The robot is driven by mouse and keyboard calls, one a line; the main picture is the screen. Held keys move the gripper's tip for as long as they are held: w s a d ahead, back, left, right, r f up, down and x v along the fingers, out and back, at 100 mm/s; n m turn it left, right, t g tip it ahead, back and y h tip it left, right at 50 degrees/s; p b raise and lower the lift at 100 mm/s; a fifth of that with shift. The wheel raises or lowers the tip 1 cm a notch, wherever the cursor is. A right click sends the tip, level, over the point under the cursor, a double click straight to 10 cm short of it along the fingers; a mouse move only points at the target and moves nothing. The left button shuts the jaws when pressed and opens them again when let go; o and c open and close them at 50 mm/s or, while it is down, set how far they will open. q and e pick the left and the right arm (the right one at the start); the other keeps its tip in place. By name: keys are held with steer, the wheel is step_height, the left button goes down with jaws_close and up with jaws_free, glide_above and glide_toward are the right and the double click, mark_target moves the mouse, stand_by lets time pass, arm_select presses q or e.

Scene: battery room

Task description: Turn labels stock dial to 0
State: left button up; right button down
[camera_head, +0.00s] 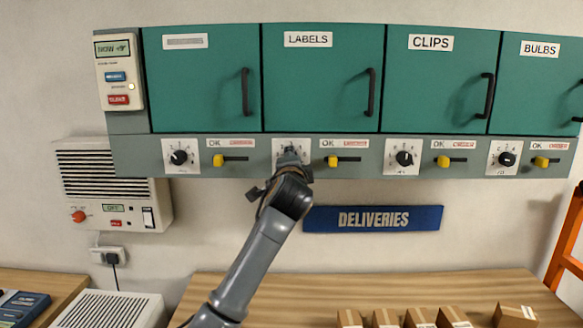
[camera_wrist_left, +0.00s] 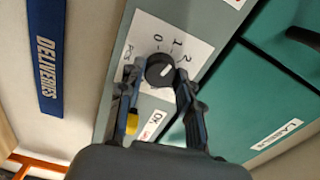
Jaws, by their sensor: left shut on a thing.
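The labels stock dial is a black round knob on a white numbered plate (camera_head: 277,146) under the LABELS door. In the head view my left gripper (camera_head: 289,157) covers most of it. In the left wrist view the dial (camera_wrist_left: 160,70) sits between the two fingers of my left gripper (camera_wrist_left: 159,77), which is shut on it. A white mark on the knob points up and right, roughly toward the 2; the exact reading is hard to tell. The figures 0, 1 and 2 show on the plate (camera_wrist_left: 196,47). My right gripper is out of view.
A yellow slider (camera_head: 333,161) is just right of the dial. Similar dials (camera_head: 179,157) and (camera_head: 405,158) sit on the same strip. The green LABELS door (camera_head: 310,85) with a dark handle is above. A blue DELIVERIES sign (camera_head: 373,219) hangs below. Small boxes (camera_head: 419,318) stand on the bench.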

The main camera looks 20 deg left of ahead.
arm_select(q)
steer(key=shift+f+n+b, duration=0.15)
steer(key=shift+n+b, duration=1.3)
steer(key=shift+n, duration=3.05)
steer(key=o, duration=1.2)
steer(key=shift+c, duration=0.2)
steer(key=shift+s, duration=0.15)
steer(key=v, duration=1.1)
steer(key=shift+s, duration=0.35)
steer(key=shift+d, duration=0.15)
